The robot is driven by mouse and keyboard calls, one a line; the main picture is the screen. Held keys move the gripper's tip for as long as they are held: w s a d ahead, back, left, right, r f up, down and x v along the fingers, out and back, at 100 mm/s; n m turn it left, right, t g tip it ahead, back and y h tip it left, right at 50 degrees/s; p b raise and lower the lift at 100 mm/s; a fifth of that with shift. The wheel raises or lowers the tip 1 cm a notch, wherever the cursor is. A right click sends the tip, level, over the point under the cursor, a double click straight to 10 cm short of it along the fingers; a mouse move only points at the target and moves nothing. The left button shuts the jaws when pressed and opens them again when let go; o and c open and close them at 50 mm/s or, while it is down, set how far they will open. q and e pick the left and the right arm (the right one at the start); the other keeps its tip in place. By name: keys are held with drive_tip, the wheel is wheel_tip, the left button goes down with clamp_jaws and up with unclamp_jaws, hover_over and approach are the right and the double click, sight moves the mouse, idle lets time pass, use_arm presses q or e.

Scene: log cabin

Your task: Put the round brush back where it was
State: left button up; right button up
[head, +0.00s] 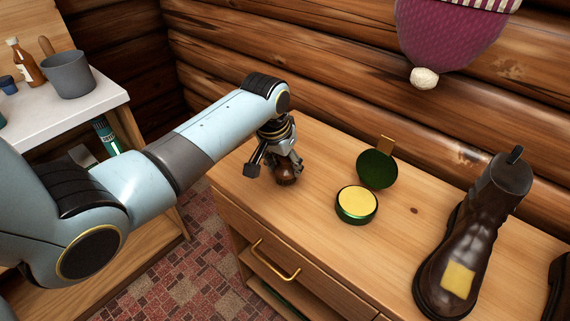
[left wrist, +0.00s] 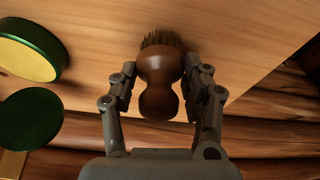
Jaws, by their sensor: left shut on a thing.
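The round brush (left wrist: 160,78) has a brown waisted wooden body and short bristles. In the left wrist view it is between the two fingers of my left gripper (left wrist: 160,85), which is shut on it. The bristles point toward the wooden dresser top. In the head view the brush (head: 287,174) is at the left part of the dresser top (head: 320,150), below my left gripper (head: 283,163), partly hidden by the fingers. I cannot tell whether the bristles touch the wood. My right gripper is not in view.
A green tin with yellow polish (head: 356,204) and its open lid (head: 377,169) sit right of the brush. A brown boot (head: 470,240) with a yellow patch stands farther right. A purple hat (head: 450,35) hangs on the log wall. The wood between brush and tin is clear.

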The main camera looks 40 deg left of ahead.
use_arm(q)
drive_tip(key=shift+f, duration=0.25)
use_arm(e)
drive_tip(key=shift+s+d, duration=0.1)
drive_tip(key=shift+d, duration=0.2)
use_arm(q)
drive_tip(key=shift+f, duration=0.15)
drive_tip(key=o, duration=1.3)
drive_tip(key=shift+c, duration=0.2)
drive_tip(key=p+v, duration=0.1)
drive_tip(key=v, duration=1.1)
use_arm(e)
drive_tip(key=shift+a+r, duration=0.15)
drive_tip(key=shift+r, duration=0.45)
